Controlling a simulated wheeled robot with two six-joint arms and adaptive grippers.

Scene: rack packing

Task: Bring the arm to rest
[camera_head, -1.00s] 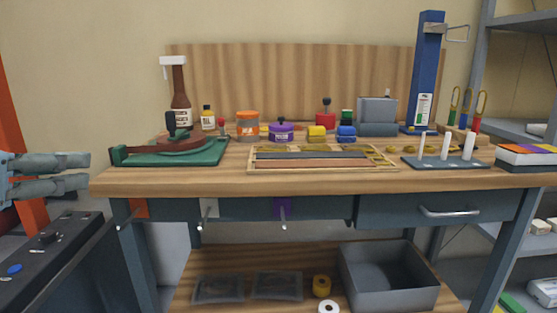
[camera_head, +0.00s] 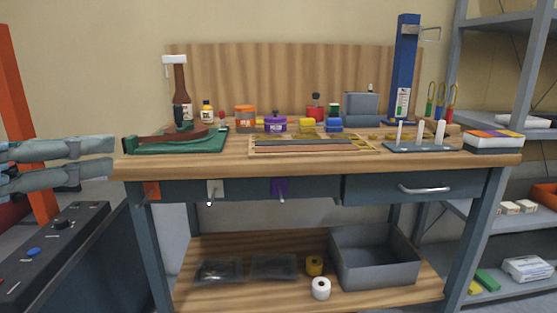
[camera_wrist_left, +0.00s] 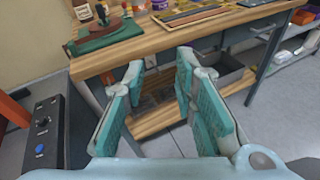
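My left gripper (camera_head: 112,157) reaches in from the left edge in the head view, beside the left end of the workbench (camera_head: 330,168). Its two fingers are spread apart, one above the other. My right gripper is in neither view.
A control box (camera_head: 60,240) with a blue button stands below the left gripper. A green fixture (camera_head: 205,146) sits at the bench's left end. A grey bin (camera_head: 375,265) is on the lower shelf. Grey shelving (camera_head: 510,206) stands at the right.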

